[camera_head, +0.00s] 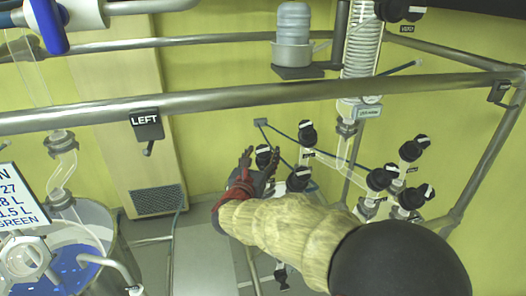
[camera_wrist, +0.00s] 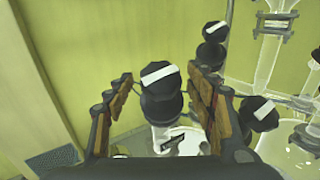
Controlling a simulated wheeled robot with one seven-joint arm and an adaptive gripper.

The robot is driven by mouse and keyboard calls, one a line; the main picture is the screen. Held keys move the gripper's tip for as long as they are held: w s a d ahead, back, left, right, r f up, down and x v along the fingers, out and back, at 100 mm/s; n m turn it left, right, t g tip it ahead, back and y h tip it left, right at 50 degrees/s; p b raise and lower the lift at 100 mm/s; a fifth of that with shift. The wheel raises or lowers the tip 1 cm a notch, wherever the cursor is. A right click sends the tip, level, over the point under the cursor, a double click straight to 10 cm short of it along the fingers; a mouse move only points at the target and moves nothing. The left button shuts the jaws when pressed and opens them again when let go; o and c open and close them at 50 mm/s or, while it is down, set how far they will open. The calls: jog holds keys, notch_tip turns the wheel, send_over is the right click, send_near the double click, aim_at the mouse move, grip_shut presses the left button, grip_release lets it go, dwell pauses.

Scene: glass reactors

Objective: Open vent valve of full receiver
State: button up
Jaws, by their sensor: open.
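A black valve knob with a white stripe (camera_head: 263,154) stands at the left of a group of similar knobs. In the wrist view a black striped knob (camera_wrist: 161,90) sits between my two open fingers, with a gap on each side. My gripper (camera_head: 258,166) is at the left knob in the head view, and its fingers (camera_wrist: 161,84) frame the knob in the wrist view. Pale glass and a small dark tag (camera_wrist: 183,140) show below this knob. The full receiver's body is mostly hidden, and I cannot read which knob is labelled vent.
Other black knobs stand close by at right (camera_head: 307,134) (camera_head: 299,178) (camera_head: 381,179). A steel rail (camera_head: 230,101) crosses above, with a LEFT sign (camera_head: 146,124) on it. A glass condenser (camera_head: 361,50) stands behind. A blue-bottomed vessel (camera_head: 100,220) is at lower left.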

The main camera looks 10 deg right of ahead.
jog(key=shift+w+d, duration=0.3)
jog(key=shift+w, duration=0.15)
jog(key=c, duration=1.1)
jog(key=shift+c, duration=0.3)
